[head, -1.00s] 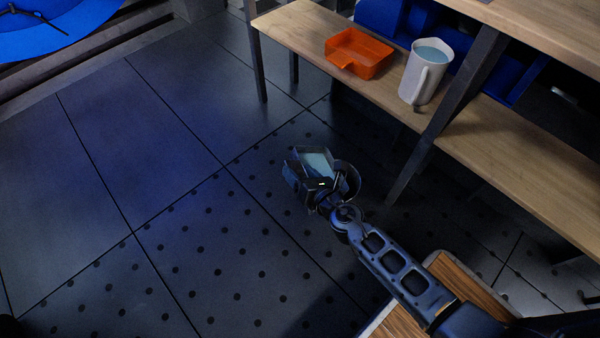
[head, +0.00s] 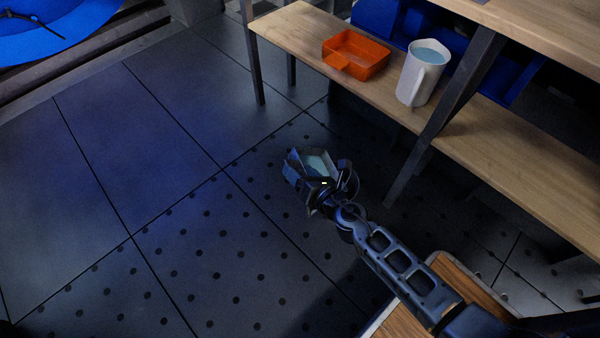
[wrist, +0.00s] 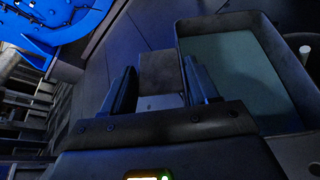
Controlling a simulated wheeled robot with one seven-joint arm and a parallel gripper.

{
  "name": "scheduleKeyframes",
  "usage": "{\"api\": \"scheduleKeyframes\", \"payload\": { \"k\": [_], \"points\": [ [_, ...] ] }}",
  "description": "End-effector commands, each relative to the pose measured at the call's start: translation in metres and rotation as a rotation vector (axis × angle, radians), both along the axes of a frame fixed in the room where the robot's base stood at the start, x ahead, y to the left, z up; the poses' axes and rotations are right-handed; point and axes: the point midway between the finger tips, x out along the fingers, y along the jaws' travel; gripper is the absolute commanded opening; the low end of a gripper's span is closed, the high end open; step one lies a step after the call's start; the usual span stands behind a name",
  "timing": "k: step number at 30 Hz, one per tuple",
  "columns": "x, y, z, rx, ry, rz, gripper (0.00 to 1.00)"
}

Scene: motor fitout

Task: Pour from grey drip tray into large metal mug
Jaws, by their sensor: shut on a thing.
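My gripper (head: 325,184) is shut on the grey drip tray (head: 292,169) and holds it above the dark floor, clear of the shelf. The tray is dark, open-topped and holds pale liquid. In the wrist view the tray's rim (wrist: 281,62) shows at the right, with the liquid inside it, and a grey-brown piece lies between the two fingers (wrist: 158,85). No clear metal mug shows. A pale jug with a handle (head: 413,85), holding bluish liquid, stands upright on the wooden shelf; I cannot tell if it is the mug.
An orange open tray (head: 362,67) sits on the wooden shelf (head: 290,30), left of the jug. A dark shelf post (head: 450,100) stands just right of the jug. Blue bins (head: 375,14) are behind. The floor (head: 150,150) to the left is clear.

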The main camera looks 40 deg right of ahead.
Motion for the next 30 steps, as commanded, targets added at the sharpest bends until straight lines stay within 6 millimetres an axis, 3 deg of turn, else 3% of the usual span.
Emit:
{"api": "scheduleKeyframes", "payload": {
  "k": [30],
  "points": [
    [-0.0003,-0.0033,0.0068,0.041,-0.018,0.000,0.00]
  ]
}}
